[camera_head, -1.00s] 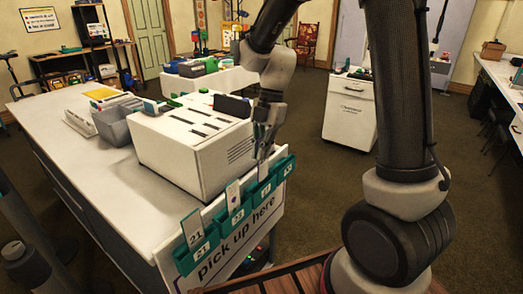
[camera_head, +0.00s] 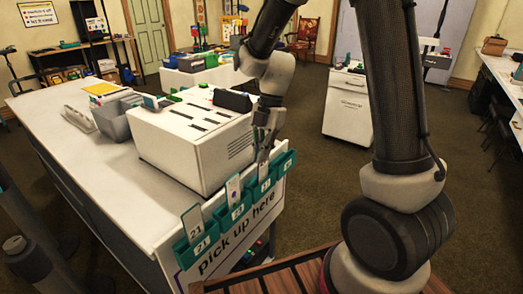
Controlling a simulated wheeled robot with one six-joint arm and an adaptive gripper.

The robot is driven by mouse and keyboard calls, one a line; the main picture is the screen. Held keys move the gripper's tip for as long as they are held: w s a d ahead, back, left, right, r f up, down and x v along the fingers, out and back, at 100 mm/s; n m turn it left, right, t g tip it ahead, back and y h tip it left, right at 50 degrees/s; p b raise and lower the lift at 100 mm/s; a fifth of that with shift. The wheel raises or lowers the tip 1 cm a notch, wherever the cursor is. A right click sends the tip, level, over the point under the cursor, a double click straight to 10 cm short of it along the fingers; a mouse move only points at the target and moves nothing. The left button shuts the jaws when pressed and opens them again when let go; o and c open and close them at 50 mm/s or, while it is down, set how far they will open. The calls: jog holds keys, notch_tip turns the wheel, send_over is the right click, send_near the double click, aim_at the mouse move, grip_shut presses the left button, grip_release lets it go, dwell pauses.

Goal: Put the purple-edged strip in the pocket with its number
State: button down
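A row of teal pockets (camera_head: 198,248) with white number labels hangs along the front edge of the white counter, above the words "pick up here". The nearest pocket is labelled 21 and holds a pale strip (camera_head: 195,223) marked 21. A pale strip (camera_head: 232,188) also stands in the second pocket (camera_head: 236,214). My gripper (camera_head: 263,155) points down over the third pocket (camera_head: 262,188), where a pale strip (camera_head: 264,171) shows just below its fingers. Whether the fingers grip it is too small to tell. The last pocket (camera_head: 286,164) is at the far right end. I cannot make out a purple edge on any strip.
A large white slotted box (camera_head: 190,140) stands on the counter (camera_head: 75,150), close left of my gripper. A grey bin (camera_head: 118,123) and a yellow item (camera_head: 100,88) lie farther back. A white cabinet (camera_head: 347,115) stands behind on open floor.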

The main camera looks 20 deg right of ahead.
jog(key=shift+f, duration=1.95)
jog(key=shift+f, duration=0.1)
jog(key=c, duration=1.6)
grip_release()
jog(key=shift+o, duration=0.2)
jog(key=v, duration=1.2)
jog(key=shift+w, duration=0.1)
